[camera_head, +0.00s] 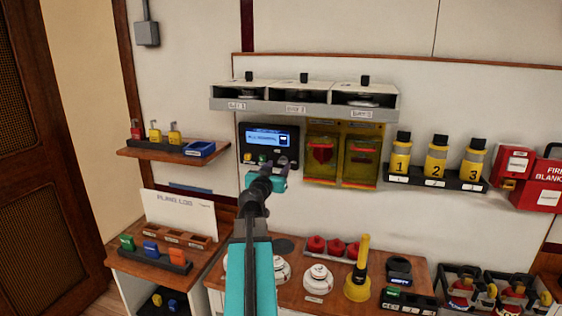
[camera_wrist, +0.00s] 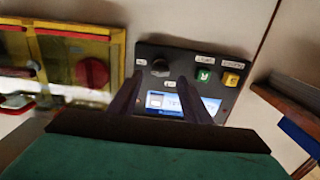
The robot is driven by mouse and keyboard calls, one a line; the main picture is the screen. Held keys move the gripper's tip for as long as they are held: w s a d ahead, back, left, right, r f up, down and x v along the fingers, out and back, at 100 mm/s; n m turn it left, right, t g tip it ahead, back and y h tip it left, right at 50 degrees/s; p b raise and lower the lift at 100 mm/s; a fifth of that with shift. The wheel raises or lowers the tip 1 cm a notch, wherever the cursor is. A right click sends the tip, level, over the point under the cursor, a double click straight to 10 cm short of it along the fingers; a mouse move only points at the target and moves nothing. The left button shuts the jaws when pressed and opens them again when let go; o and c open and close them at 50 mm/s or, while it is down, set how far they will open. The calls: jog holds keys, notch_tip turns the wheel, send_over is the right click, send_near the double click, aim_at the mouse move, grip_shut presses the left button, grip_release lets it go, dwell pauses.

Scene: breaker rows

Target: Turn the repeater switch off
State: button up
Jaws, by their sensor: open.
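A dark control panel (camera_head: 268,135) with a lit blue screen is on the back wall; the wrist view shows this panel (camera_wrist: 148,54) upside down. It carries a black round knob (camera_wrist: 160,67), a green button (camera_wrist: 203,75) and a yellow button (camera_wrist: 230,79). Small labels beside them are too blurred to read, so I cannot tell which control is named repeater. My gripper (camera_head: 281,166) is at the panel's lower right. In the wrist view my gripper (camera_wrist: 161,75) is open, with one finger on each side of the knob in the picture. Contact cannot be told.
Yellow-framed boxes with red knobs (camera_head: 322,153) hang close beside the panel. A grey shelf unit (camera_head: 290,107) juts out above it. A wooden shelf with padlocks (camera_head: 172,152) is at left. Below, a counter holds red and white domes and a yellow plunger-like item (camera_head: 358,280).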

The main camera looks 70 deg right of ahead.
aim_at(282, 162)
jog(key=shift+w+d+p, duration=0.1)
jog(key=shift+d+p, duration=0.5)
jog(key=shift+d, duration=1.35)
jog(key=c, duration=1)
jog(key=shift+d, duration=0.1)
